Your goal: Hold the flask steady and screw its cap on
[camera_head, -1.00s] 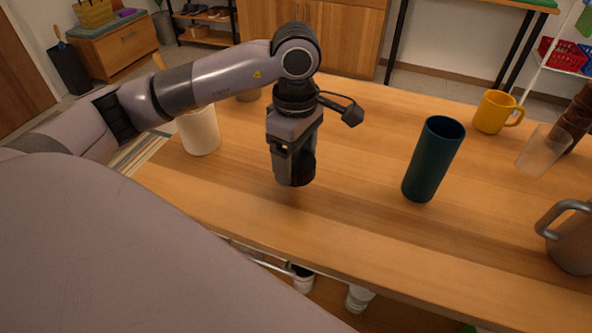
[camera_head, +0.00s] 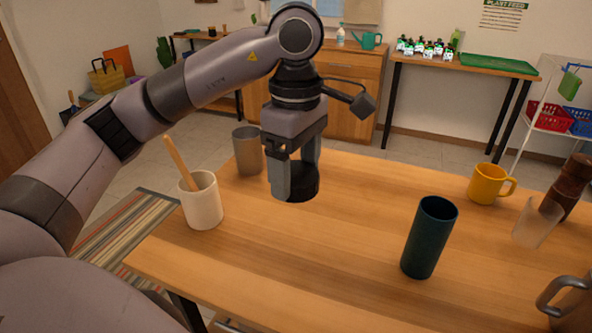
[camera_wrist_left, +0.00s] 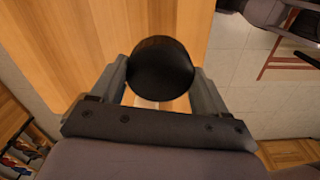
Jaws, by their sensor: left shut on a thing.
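The flask (camera_head: 428,240) is a tall dark teal cylinder standing upright on the wooden table, its open mouth facing up and uncapped. My left gripper (camera_head: 296,178) is shut on the black round cap (camera_head: 303,186), to the left of the flask and apart from it. The cap seems held above the table. In the left wrist view the cap (camera_wrist_left: 161,68) sits between the two fingers of the left gripper (camera_wrist_left: 162,84). The flask cannot be made out in that view. My right gripper is not in view.
A cream crock (camera_head: 202,203) with a wooden spoon and a grey metal cup (camera_head: 247,152) stand left on the table (camera_head: 330,270). Table between gripper and flask is clear.

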